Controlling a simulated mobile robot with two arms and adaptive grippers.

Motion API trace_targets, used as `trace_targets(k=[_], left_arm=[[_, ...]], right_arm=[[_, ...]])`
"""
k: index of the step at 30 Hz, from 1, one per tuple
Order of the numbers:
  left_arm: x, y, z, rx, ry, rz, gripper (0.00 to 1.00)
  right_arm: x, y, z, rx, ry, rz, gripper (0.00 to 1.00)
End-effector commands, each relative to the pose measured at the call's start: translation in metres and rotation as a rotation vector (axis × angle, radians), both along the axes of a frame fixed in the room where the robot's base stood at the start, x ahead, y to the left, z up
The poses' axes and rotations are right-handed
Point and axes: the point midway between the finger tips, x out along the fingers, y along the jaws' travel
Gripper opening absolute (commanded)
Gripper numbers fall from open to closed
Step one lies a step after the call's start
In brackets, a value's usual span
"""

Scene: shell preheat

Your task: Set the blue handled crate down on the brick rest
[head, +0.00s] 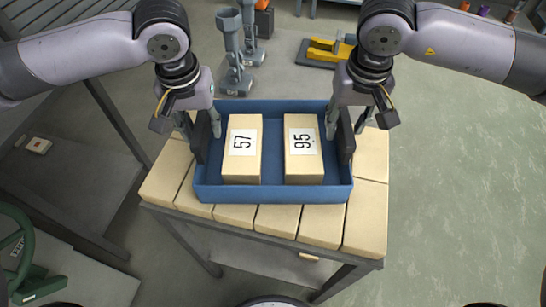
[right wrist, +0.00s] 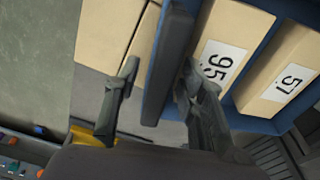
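The blue handled crate (head: 272,194) appears to rest level on the brick rest (head: 364,222), a top of pale bricks on a grey metal frame. Two tan boxes are in it, marked 57 (head: 241,170) and 95 (head: 304,168). My left gripper (head: 200,122) is around the crate's dark left handle, fingers apart. My right gripper (head: 346,120) is around the dark right handle (head: 345,139). In the right wrist view its fingers (right wrist: 160,85) stand on either side of the handle (right wrist: 168,60), with a gap on the outer side. The crate's underside is hidden.
Grey metal fixtures (head: 234,60) stand behind the crate, with a yellow tool (head: 328,50) on a dark mat. A grey bench frame (head: 85,160) and green handwheel (head: 14,245) are at left. The floor at right is clear.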

Motion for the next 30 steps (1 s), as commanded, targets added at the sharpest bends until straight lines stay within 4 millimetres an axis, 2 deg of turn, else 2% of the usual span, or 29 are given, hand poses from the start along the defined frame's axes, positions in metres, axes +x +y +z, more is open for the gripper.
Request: trace_targets(k=[5,8,21,26,30], left_arm=[[0.0,-0.001,0.004,-0.001,-0.002,-0.001,0.37],[-0.001,-0.001,0.015,-0.002,-0.003,0.0,0.37],[-0.011,-0.001,0.101,-0.001,-0.002,0.0,0.37],[-0.013,0.0,0.115,-0.001,0.0,0.001,0.37],[-0.014,0.0,0.119,-0.001,0.001,0.0,0.37]], right_arm=[[0.0,0.001,0.0,0.001,0.0,0.001,0.38],[0.0,0.001,0.0,0.002,0.0,0.001,0.38],[0.0,0.001,0.0,0.002,0.0,0.001,0.38],[0.0,0.001,0.0,0.002,-0.001,0.001,0.38],[0.0,0.001,0.01,0.002,-0.003,0.001,0.38]])
